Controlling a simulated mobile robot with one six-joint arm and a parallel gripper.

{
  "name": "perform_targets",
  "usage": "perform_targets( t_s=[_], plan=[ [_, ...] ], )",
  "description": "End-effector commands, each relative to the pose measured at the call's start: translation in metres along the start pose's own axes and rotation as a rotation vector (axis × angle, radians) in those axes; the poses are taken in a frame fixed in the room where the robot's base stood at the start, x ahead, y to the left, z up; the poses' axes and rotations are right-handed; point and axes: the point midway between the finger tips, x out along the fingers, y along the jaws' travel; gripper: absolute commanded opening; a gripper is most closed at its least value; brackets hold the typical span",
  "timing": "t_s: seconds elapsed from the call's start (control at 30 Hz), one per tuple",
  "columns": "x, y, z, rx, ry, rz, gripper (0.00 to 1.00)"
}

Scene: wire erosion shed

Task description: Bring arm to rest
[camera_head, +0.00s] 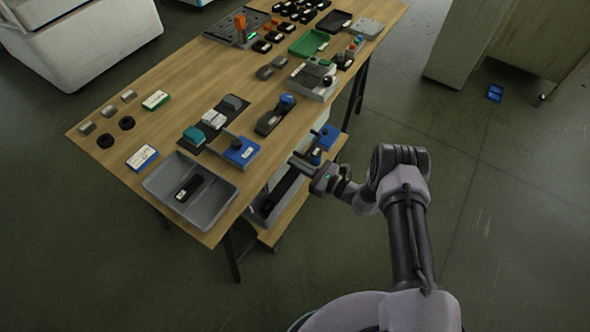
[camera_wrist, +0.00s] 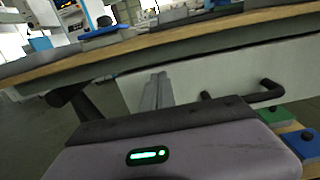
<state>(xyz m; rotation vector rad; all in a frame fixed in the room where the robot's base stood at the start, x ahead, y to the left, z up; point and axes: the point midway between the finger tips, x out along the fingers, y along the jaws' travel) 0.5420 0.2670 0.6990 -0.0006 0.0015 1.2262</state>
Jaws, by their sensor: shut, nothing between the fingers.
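My gripper (camera_head: 299,165) is at the right long edge of the wooden table, at the end of my folded arm. Its fingers point left toward the table side and hold nothing. In the wrist view the narrow grey fingers (camera_wrist: 157,92) are together, in front of a pale panel (camera_wrist: 215,72) under the table edge. I cannot tell whether they touch it. A green light shows on the gripper body in the wrist view.
The table (camera_head: 178,81) carries a grey tray (camera_head: 215,202) with a black item, blue and teal blocks, a green tray (camera_head: 302,47) and many small parts. A lower shelf (camera_head: 290,208) sits beneath. A blue item (camera_head: 495,93) lies on the floor.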

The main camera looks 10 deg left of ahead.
Motion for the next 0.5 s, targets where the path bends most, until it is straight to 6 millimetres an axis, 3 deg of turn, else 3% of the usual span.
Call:
perform_targets(
  t_s=[0.1,0.23,0.37,0.5],
  plan=[
    [-0.038,-0.003,0.002,0.006,0.003,-0.006,0.00],
    [-0.074,-0.003,0.001,0.006,0.003,-0.006,0.00],
    [-0.096,-0.002,-0.001,0.004,0.004,-0.004,0.00],
    [-0.104,-0.001,-0.002,0.005,0.003,-0.001,0.00]
  ],
)
